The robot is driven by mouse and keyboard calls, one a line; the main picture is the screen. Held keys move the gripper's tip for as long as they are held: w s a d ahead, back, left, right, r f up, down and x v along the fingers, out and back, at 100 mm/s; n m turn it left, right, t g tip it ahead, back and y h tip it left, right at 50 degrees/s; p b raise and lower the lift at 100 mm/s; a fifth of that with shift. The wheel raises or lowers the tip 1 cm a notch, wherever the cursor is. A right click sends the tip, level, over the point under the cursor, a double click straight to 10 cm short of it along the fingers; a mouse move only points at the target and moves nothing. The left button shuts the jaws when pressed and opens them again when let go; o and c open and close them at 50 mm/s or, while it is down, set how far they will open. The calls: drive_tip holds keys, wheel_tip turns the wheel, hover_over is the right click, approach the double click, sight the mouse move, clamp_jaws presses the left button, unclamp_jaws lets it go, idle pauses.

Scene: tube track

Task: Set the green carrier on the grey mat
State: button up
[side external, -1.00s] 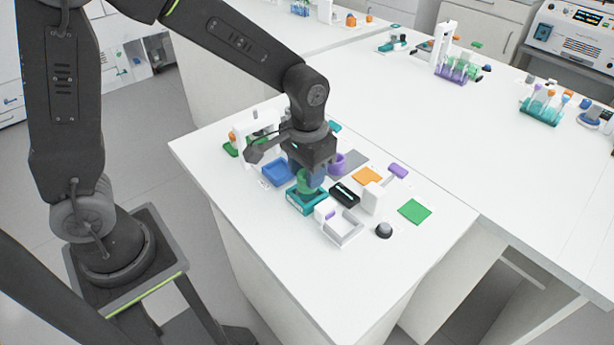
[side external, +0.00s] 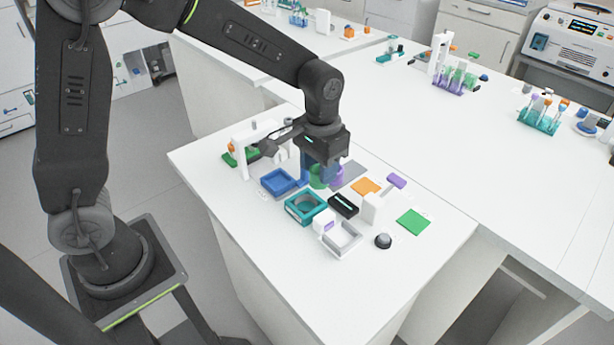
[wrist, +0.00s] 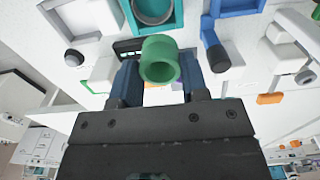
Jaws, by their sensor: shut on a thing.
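The green carrier (side external: 317,180) is a short hollow round piece. My gripper (side external: 319,172) is shut on it and holds it up, beyond the teal square holder. In the wrist view the carrier (wrist: 158,52) sits between the two blue fingers of my gripper (wrist: 160,78), with its round opening facing the camera. The grey mat (side external: 354,171) lies flat on the bench, just right of and behind my gripper in the side view. It is partly hidden by the gripper and a purple round piece, and I cannot make it out in the wrist view.
The teal holder (side external: 291,211) stands open in front, with the blue tray (side external: 270,183) to its left. A black block (side external: 343,205), an orange mat (side external: 366,186), a white block (side external: 370,208) and a green mat (side external: 413,222) lie to the right.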

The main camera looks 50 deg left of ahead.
drive_tip(key=w, duration=0.4)
drive_tip(key=w+a, duration=0.1)
drive_tip(key=w, duration=0.3)
drive_tip(key=w+a, duration=0.1)
drive_tip(key=w, duration=0.4)
drive_tip(key=shift+a+f, duration=0.2)
drive_tip(key=shift+f, duration=0.1)
drive_tip(key=shift+w+f, duration=0.15)
drive_tip(key=shift+f, duration=2.05)
drive_tip(key=shift+f, duration=0.15)
drive_tip(key=o, duration=0.9)
drive_tip(key=shift+a, duration=0.1)
drive_tip(key=shift+c, duration=0.2)
wheel_tip(320, 180, up, 14)
